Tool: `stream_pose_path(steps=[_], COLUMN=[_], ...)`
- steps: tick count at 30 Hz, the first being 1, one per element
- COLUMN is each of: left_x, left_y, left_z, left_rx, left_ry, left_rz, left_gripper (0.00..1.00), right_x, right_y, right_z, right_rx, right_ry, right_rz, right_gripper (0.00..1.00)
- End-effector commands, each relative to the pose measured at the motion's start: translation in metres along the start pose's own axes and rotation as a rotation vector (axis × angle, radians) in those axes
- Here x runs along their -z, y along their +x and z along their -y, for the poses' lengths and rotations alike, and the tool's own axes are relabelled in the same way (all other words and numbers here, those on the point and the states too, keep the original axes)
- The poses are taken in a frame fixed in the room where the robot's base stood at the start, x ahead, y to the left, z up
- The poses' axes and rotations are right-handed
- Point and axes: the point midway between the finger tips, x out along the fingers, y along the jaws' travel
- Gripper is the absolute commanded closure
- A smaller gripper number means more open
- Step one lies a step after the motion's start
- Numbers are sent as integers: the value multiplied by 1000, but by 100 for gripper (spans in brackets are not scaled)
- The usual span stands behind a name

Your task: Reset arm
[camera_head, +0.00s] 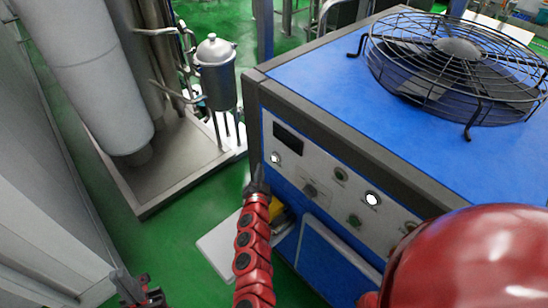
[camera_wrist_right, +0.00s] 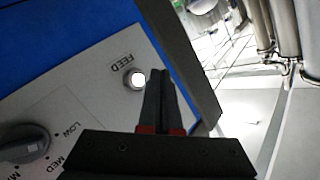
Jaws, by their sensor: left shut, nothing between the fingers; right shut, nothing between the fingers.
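My right gripper (camera_head: 259,178) is shut and empty at the left end of the control panel (camera_head: 325,185) of the blue machine. In the right wrist view, its closed fingertips (camera_wrist_right: 161,74) are beside the round white FEED button (camera_wrist_right: 135,79); I cannot tell whether they touch the panel. The FEED button also shows in the head view (camera_head: 275,158), just above the gripper. My left gripper (camera_head: 122,275) is low at the left of the head view, shut and away from the machine, partly cut off by the lower edge.
A dial (camera_wrist_right: 27,143) marked LOW and MED is on the panel. The panel also has a white button (camera_head: 372,198) and green buttons. A caged fan (camera_head: 455,65) tops the blue machine. A metal pot (camera_head: 215,75) and large cylinders (camera_head: 85,70) stand left. Green floor lies between.

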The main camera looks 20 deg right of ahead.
Motion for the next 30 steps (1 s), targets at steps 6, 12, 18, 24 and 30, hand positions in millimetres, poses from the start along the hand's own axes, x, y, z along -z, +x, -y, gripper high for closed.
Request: stream_pose_path(steps=[6, 12, 18, 24, 30], left_x=[1, 1, 1, 0, -2], left_y=[6, 6, 6, 3, -10], left_z=[0, 0, 0, 0, 0], left_rx=[0, 0, 0, 0, 0], left_ry=[0, 0, 0, 0, 0], left_rz=[0, 0, 0, 0, 0], left_gripper=[100, 100, 100, 100, 100], right_x=[-9, -10, -10, -6, 60], right_y=[-13, -14, -14, -19, -67], right_z=[10, 10, 10, -3, -47], right_rx=[0, 0, 0, -9, 46], right_ry=[1, 1, 1, -34, -235], right_rz=[0, -1, 0, -49, -442], right_gripper=[100, 100, 100, 100, 100])
